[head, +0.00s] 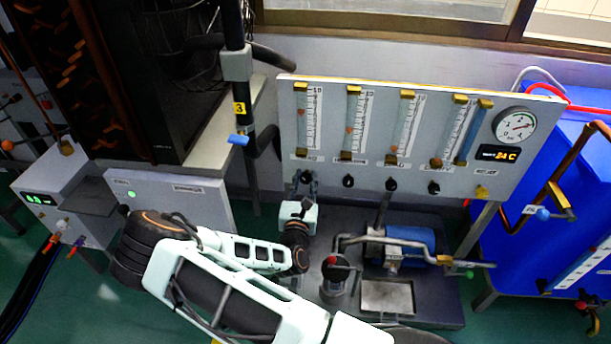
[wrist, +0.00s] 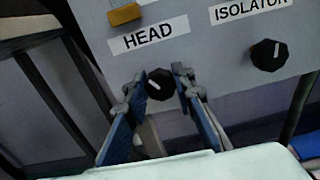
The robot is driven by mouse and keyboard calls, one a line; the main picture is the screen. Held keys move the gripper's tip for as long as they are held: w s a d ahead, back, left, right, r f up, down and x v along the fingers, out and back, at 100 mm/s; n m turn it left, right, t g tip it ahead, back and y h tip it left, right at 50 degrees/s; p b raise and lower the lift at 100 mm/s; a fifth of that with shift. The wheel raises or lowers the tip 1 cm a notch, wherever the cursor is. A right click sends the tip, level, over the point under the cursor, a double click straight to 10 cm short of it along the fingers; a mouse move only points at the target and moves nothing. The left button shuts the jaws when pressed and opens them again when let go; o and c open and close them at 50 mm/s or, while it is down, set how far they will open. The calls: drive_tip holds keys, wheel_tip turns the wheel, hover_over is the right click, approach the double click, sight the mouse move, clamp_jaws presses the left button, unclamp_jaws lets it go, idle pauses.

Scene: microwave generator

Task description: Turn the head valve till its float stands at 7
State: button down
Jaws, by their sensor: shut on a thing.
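The HEAD valve is a black knob (wrist: 160,86) with a white pointer line tilted to the upper left, under the "HEAD" label in the wrist view. My gripper (wrist: 158,88) is shut on this knob, one blue-padded finger on each side. The head flowmeter tube (head: 302,130) is the leftmost one. Its reddish float (head: 301,112) stands in the upper half of the scale; the exact number is too small to read.
The isolator knob (wrist: 269,55) is close on the right, with further knobs beyond it. A pressure gauge (head: 514,126) and a 24 C display (head: 497,154) are on the panel's right. A blue motor pump (head: 408,240) is below. A black post (head: 240,90) stands to the left.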

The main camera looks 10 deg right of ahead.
drive_tip(key=c, duration=1.6)
unclamp_jaws()
drive_tip(key=v, duration=1.2)
